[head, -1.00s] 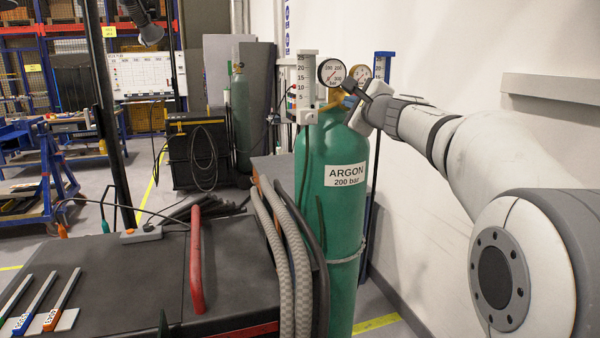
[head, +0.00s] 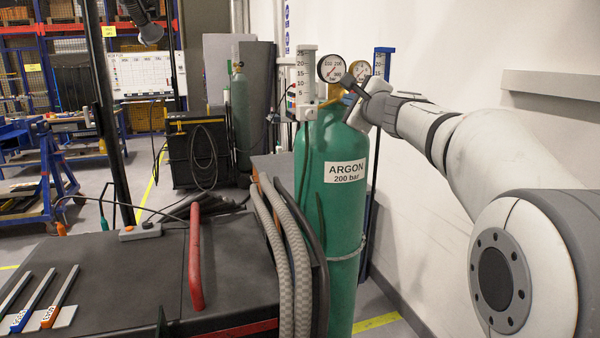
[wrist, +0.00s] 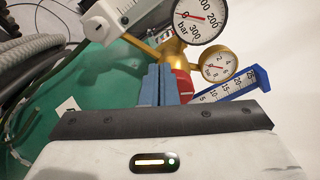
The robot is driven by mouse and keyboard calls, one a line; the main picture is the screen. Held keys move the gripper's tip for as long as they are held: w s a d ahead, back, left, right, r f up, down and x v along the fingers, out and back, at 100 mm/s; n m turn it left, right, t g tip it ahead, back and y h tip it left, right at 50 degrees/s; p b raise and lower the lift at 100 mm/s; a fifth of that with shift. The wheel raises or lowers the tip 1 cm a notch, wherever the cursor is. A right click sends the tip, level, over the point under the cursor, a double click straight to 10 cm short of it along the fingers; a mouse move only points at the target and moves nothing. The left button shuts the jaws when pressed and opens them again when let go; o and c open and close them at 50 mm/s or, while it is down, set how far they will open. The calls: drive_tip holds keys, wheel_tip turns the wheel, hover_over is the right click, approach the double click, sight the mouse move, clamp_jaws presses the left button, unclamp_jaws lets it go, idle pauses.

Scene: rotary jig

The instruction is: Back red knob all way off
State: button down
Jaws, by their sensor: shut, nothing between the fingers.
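The red knob (wrist: 184,85) shows in the wrist view on the brass regulator (wrist: 157,52), just right of my fingers and partly covered by them. My gripper (wrist: 161,70) is shut, its two blue-grey fingers together with nothing between them. The fingers lie beside the knob; I cannot tell whether they touch it. In the head view my gripper (head: 349,83) is at the regulator on top of the green argon cylinder (head: 338,205). The knob cannot be made out there.
The large gauge (wrist: 199,18) and small gauge (wrist: 216,66) are close beyond my fingers. A white scale (head: 306,85) stands left of the regulator and a blue-framed scale (head: 381,64) right. The wall (head: 430,215) is close on the right. Grey hoses (head: 290,265) hang left of the cylinder.

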drive_tip(key=shift+s+a, duration=0.15)
drive_tip(key=shift+a, duration=0.05)
drive_tip(key=b+v, duration=0.1)
drive_tip(key=v, duration=0.5)
drive_tip(key=shift+a+b, duration=0.1)
drive_tip(key=shift+b, duration=0.2)
